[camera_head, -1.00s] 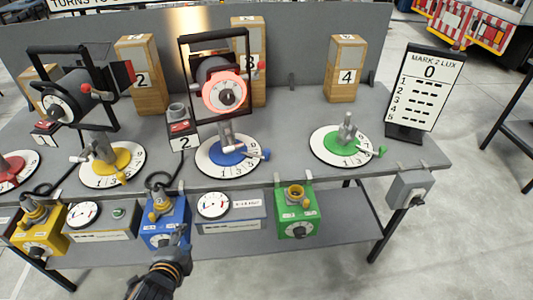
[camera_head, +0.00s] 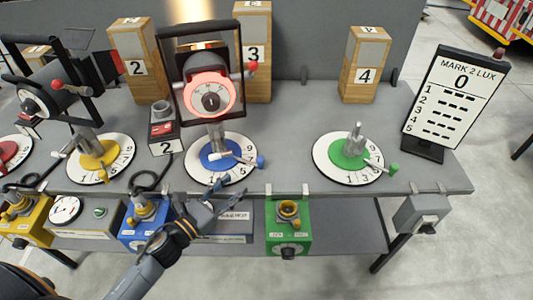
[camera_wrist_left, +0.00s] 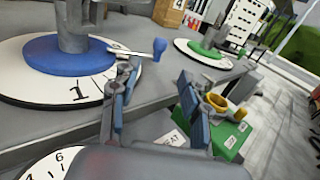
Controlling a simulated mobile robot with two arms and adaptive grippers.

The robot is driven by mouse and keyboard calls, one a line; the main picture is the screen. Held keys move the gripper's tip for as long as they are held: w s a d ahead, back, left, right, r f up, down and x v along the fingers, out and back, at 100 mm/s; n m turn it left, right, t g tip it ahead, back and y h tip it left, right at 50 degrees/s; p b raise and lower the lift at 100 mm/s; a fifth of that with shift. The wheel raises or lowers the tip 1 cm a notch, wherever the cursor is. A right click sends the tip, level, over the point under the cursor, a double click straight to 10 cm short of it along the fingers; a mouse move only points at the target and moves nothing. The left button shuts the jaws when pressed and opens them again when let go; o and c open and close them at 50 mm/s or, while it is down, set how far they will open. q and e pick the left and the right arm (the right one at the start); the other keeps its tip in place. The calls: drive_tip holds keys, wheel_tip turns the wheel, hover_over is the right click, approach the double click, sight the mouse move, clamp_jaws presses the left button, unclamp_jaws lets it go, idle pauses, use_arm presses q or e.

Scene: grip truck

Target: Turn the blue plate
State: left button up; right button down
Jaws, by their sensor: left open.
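The blue plate (camera_head: 221,153) is a blue disc on a white numbered dial (camera_head: 233,174) on the grey table. A post rises from it and carries a lamp (camera_head: 209,92) with a glowing red ring. A small lever with a blue knob (camera_head: 260,162) sticks out to its right. In the left wrist view the blue plate (camera_wrist_left: 60,62) is at upper left and the blue knob (camera_wrist_left: 160,46) is near my fingers. My left gripper (camera_head: 223,195) is open and empty, just in front of the dial by the table's front edge. My right gripper is not in view.
A green plate (camera_head: 345,151) on its own dial stands to the right and a yellow plate (camera_head: 92,160) to the left. Boxes hang along the front edge, including a green one (camera_head: 287,243) and a blue one (camera_head: 137,236). A sign (camera_head: 456,92) stands at the right.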

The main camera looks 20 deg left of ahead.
sight(258, 163)
use_arm(q)
drive_tip(key=x, duration=0.1)
drive_tip(key=p+x, duration=0.1)
drive_tip(key=x, duration=0.3)
drive_tip(key=shift+r, duration=0.35)
drive_tip(key=p+x, duration=0.1)
drive_tip(key=x, duration=0.2)
drive_tip(key=shift+w+d+f, duration=0.1)
drive_tip(key=shift+w+f, duration=0.05)
drive_tip(key=shift+w, duration=0.15)
drive_tip(key=x, duration=0.3)
drive_tip(key=shift+p, duration=0.35)
drive_tip(key=shift+w+d+f, duration=0.1)
drive_tip(key=shift+w, duration=0.05)
drive_tip(key=shift+c, duration=0.9)
drive_tip(key=c, duration=0.7)
clamp_jaws()
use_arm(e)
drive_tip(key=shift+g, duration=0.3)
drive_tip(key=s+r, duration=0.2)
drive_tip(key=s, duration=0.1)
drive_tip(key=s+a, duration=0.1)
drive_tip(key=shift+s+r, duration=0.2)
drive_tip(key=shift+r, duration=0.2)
